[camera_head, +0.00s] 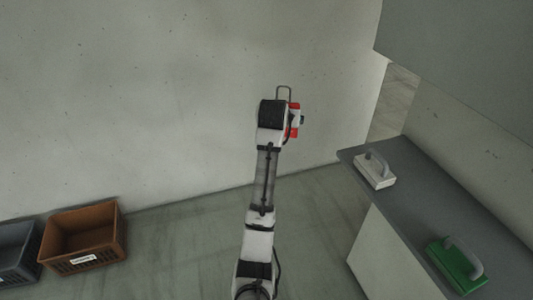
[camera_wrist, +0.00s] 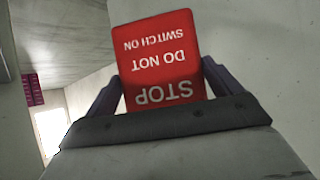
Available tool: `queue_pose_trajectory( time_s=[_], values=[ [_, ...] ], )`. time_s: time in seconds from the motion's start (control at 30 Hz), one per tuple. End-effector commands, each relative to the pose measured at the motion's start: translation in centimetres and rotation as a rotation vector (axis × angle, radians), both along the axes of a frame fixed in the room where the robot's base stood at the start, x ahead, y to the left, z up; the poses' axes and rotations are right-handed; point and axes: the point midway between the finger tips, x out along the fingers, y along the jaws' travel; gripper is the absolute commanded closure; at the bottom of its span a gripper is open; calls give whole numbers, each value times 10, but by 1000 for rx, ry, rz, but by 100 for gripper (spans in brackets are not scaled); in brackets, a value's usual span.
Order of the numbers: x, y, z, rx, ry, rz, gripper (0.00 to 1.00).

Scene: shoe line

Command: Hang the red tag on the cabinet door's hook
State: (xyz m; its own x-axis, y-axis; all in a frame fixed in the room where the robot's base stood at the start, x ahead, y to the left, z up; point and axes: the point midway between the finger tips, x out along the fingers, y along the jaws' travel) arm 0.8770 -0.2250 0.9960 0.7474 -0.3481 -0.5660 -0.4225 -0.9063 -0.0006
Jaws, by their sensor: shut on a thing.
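The red tag (camera_wrist: 160,62) fills the middle of the wrist view, its white words "STOP DO NOT SWITCH ON" upside down. My gripper (camera_wrist: 163,84) is shut on it, with a dark finger at each side. In the head view my gripper (camera_head: 297,120) is raised in front of the pale wall, and red parts of the tag (camera_head: 294,133) show beside it.
A grey counter (camera_head: 408,222) at the right holds a white-based block with a handle (camera_head: 375,171) and a green one (camera_head: 456,265). A grey panel (camera_head: 460,50) hangs above. A brown crate (camera_head: 83,237) and a grey crate (camera_head: 15,252) stand lower left. The floor between is clear.

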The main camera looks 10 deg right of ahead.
Motion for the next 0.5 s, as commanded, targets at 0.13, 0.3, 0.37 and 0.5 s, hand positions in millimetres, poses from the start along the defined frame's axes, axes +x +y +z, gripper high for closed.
queue_pose_trajectory(
  time_s=[0.13, 0.3, 0.37, 0.5],
  values=[
    [-4, -17, 75, 1, -9, -93, 33],
    [-20, -34, 150, 2, -9, -208, 33],
    [-29, -39, 177, 2, -9, -250, 33],
    [-55, -48, 240, 2, -8, -349, 33]
  ],
)
